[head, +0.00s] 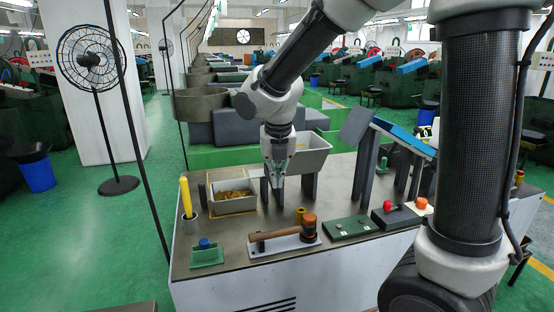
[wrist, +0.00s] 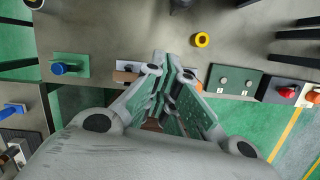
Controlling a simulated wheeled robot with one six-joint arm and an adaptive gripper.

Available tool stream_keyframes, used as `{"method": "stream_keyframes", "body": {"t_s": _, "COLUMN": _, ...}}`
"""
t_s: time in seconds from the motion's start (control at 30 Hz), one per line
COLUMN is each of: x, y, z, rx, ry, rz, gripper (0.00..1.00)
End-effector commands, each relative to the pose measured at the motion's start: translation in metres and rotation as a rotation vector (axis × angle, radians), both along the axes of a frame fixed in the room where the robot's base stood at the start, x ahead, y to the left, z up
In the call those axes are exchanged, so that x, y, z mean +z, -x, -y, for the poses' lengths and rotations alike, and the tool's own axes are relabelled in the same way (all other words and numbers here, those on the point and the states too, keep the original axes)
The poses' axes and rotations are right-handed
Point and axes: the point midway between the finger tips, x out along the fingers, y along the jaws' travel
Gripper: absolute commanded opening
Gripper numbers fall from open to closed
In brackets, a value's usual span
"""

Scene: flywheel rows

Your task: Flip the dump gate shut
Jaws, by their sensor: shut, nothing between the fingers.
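My gripper (head: 277,178) is shut and empty, pointing down in front of the grey hopper (head: 312,152) on dark posts. It also shows in the wrist view (wrist: 174,65), covering part of the bench. I cannot tell for sure which part is the dump gate. A dark grey tilted plate (head: 355,127) stands right of the hopper, beside the blue-topped sloping chute (head: 405,138). A wooden-handled piece (head: 283,235) with an orange-brown end lies on a pale plate nearer the front; it is partly hidden behind my gripper in the wrist view.
On the bench are a bin of brass-coloured pieces (head: 232,198), a yellow stick in a cup (head: 187,198), a blue knob on a green base (head: 205,248), a yellow ring (wrist: 202,40), a green panel (head: 350,227) and a red button (head: 388,206). Bare bench top lies between them.

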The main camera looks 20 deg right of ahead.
Motion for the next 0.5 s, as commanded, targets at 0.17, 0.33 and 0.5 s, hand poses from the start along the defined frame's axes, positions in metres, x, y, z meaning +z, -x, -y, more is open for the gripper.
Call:
{"method": "stream_keyframes", "body": {"t_s": 0.17, "x": -0.008, "y": -0.024, "z": 0.004, "rx": -0.002, "ry": 0.000, "rz": 0.000, "gripper": 0.00}}
{"method": "stream_keyframes", "body": {"t_s": 0.33, "x": -0.008, "y": -0.038, "z": 0.006, "rx": -0.001, "ry": 0.000, "rz": 0.001, "gripper": 0.00}}
{"method": "stream_keyframes", "body": {"t_s": 0.5, "x": -0.008, "y": -0.041, "z": 0.007, "rx": 0.001, "ry": 0.000, "rz": 0.000, "gripper": 0.00}}
